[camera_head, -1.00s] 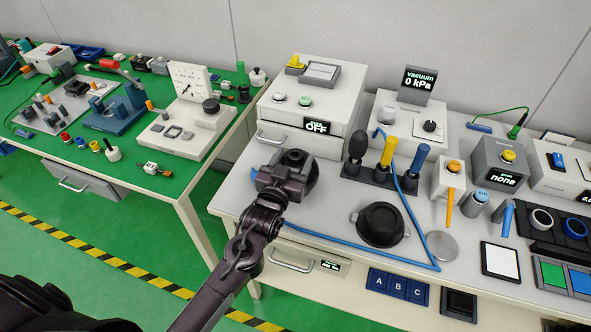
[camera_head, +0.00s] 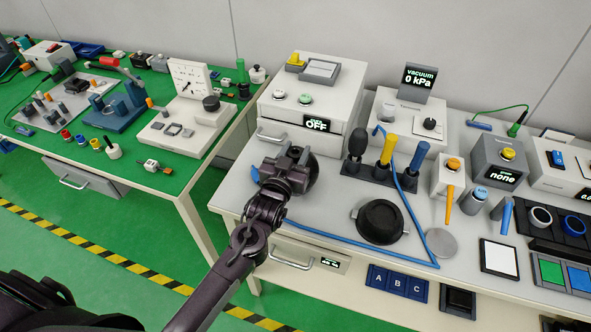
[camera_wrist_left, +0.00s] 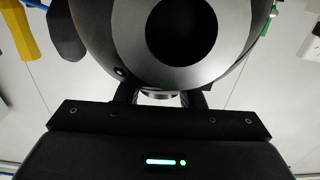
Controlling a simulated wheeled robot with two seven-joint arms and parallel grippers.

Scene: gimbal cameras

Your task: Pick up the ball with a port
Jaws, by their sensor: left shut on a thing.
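The ball with a port is a dark grey sphere (camera_head: 309,166) in the head view, partly hidden behind my left gripper (camera_head: 290,170). It stands at the left part of the white bench, in front of the white box with the OFF display. In the left wrist view the ball (camera_wrist_left: 115,35) fills the top middle, with a light ring around a dark round port. My left gripper (camera_wrist_left: 160,98) is shut on the ball's lower part. Whether the ball touches the bench cannot be told. My right gripper is not in view.
A black lidless-looking pot (camera_head: 380,222) and a blue hose (camera_head: 330,238) lie to the right. A rack of upright handles (camera_head: 380,172) stands behind the pot. The OFF box (camera_head: 312,100) is close behind the ball. A green table (camera_head: 150,180) stands left, across a gap.

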